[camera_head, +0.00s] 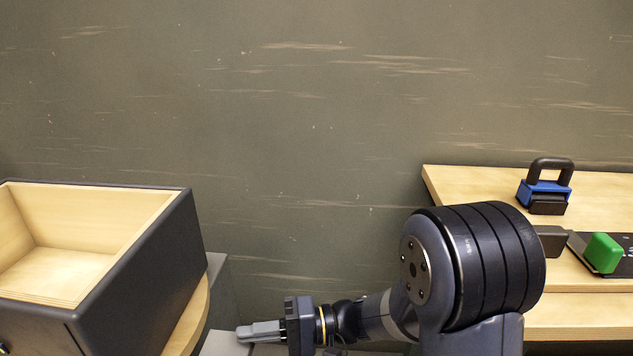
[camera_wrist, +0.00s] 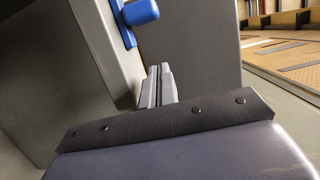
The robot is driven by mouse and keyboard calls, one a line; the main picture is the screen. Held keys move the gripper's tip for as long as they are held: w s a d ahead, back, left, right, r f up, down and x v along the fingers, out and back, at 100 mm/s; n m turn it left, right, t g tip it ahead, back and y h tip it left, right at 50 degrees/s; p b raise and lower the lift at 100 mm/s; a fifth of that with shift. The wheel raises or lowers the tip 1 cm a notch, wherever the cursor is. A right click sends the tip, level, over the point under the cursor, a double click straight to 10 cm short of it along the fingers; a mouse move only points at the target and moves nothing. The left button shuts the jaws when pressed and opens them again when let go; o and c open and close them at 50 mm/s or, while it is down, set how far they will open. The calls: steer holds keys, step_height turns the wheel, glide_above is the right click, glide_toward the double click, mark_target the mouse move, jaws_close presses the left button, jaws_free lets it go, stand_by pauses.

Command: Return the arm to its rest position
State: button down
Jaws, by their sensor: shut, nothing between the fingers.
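My gripper (camera_head: 258,331) is low in the head view, left of my large black arm joint, with its fingers pointing left. Its two grey fingers lie together, shut and empty. The fingers also show in the wrist view (camera_wrist: 159,86), closed side by side, pointing at grey surfaces. My arm is bent, with the wrist low between the two wooden-topped pieces of furniture. Part of the arm is cut off by the bottom edge of the head view.
An open dark box with a pale wood inside (camera_head: 150,262) stands at the left. At the right, a wooden surface (camera_head: 460,184) bears a blue block with a black handle (camera_head: 545,188) and a green block (camera_head: 603,252). A blue handle (camera_wrist: 140,14) shows near the fingers.

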steer(key=shift+s+a+r+p, duration=0.1)
steer(key=shift+a+p, duration=0.1)
steer(key=shift+a, duration=0.4)
steer(key=shift+s+a+r+p, duration=0.1)
steer(key=shift+a+p, duration=0.1)
steer(key=shift+a, duration=0.35)
steer(key=shift+w+a+f+p, duration=0.2)
steer(key=shift+a+p, duration=0.1)
steer(key=shift+p, duration=0.1)
steer(key=shift+d+f, duration=0.1)
steer(key=shift+d, duration=0.05)
